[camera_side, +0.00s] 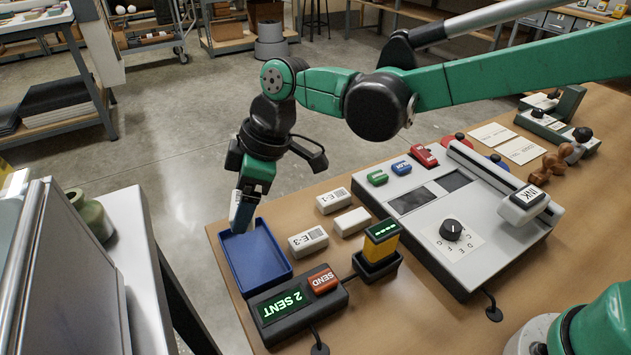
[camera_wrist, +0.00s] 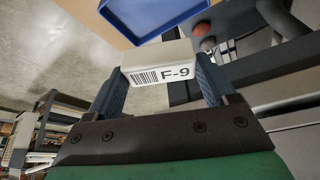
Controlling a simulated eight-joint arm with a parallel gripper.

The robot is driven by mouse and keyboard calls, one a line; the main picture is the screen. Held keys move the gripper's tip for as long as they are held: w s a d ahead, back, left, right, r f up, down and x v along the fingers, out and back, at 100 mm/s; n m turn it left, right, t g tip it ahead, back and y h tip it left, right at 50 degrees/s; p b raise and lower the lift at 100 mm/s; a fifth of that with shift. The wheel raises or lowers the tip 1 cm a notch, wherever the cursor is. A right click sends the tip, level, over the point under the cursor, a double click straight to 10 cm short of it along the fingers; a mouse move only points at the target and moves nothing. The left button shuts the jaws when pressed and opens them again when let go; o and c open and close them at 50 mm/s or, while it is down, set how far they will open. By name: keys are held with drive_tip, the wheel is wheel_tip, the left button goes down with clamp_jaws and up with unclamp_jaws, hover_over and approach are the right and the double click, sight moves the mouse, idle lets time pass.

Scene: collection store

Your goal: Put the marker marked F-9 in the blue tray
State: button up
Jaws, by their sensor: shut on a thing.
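The white marker marked F-9 (camera_wrist: 160,65) is held between the two fingers of my gripper (camera_wrist: 162,85) in the wrist view; its label and barcode face the camera. In the side view my gripper (camera_side: 243,212) points down at the left end of the table, over the back left part of the blue tray (camera_side: 262,262). The visible tray floor is empty. The tray's edge (camera_wrist: 150,30) also shows at the top of the wrist view, beyond the marker.
White markers E-3 (camera_side: 308,241) and E-1 (camera_side: 333,200) and another white block (camera_side: 352,222) lie right of the tray. A black box (camera_side: 293,305) reading "2 SENT" with a red SEND button stands in front. A grey console (camera_side: 470,220) fills the table's middle.

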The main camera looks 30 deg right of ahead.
sight(248, 257)
wheel_tip(248, 257, down, 9)
drive_tip(key=shift+f, duration=0.1)
idle(0.3)
drive_tip(key=o, duration=1.1)
drive_tip(key=shift+f, duration=0.1)
drive_tip(key=v, duration=1.2)
drive_tip(key=s+d+m+t+h, duration=0.2)
drive_tip(key=s+d+m, duration=0.2)
drive_tip(key=d, duration=0.6)
drive_tip(key=s+d+r+m+t+h, duration=0.1)
drive_tip(key=s+d+m+t+h, duration=0.1)
drive_tip(key=d+m, duration=0.7)
drive_tip(key=shift+s+d+r+m+t, duration=0.4)
drive_tip(key=shift+s+t, duration=0.3)
drive_tip(key=shift+s, duration=0.55)
drive_tip(key=shift+f, duration=0.1)
